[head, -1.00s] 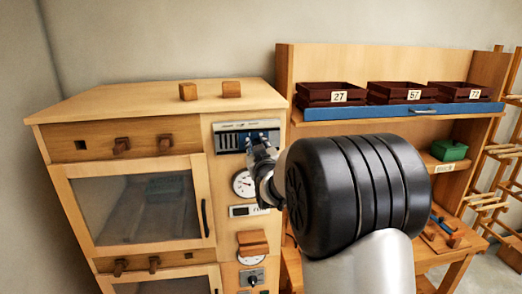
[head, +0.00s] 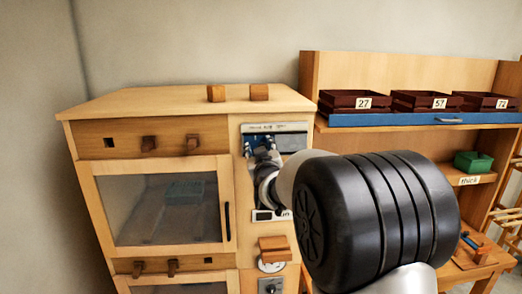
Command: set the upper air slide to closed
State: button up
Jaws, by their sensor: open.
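The upper air slide (head: 292,143) is in a pale-framed panel at the top right of the wooden cabinet's front, in the head view. Its label strip above is too small to read. My gripper (head: 262,148) is in front of the left part of this panel, its fingers open. They hide the left part of the slide and any knob there; I cannot tell whether they touch it. My black wrist and arm cover the area right of and below the panel.
The cabinet (head: 75,165) has a glazed door (head: 170,208) left of the gripper, with a dark upright handle (head: 227,222). Two wooden blocks (head: 216,93) (head: 259,92) sit on top. A wooden block (head: 274,248) projects below my gripper. A shelf with dark trays (head: 345,102) stands at right.

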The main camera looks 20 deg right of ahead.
jog(key=shift+d, duration=0.2)
jog(key=shift+s, duration=0.1)
jog(key=v, duration=1.2)
jog(key=s+a+f+g+y+b, duration=0.2)
jog(key=s+a+f+b, duration=0.15)
jog(key=f, duration=0.25)
jog(key=s+a+f+g+y+b, duration=0.1)
jog(key=s+a+f+b, duration=0.2)
jog(key=f+b, duration=0.25)
jog(key=s+a+f+g+b, duration=0.2)
jog(key=s+f+g+b, duration=0.1)
jog(key=s+f, duration=0.5)
jog(key=s+a+f+g+y+b, duration=0.1)
jog(key=s+a+f+g+b, duration=0.1)
jog(key=s+f+b, duration=0.3)
jog(key=s+a+f+g+y+b, duration=0.1)
jog(key=s+f+g+b, duration=0.3)
jog(key=s+f, duration=0.7)
jog(key=s+a, duration=0.1)
jog(key=s, duration=0.3)
jog(key=shift+g, duration=0.4)
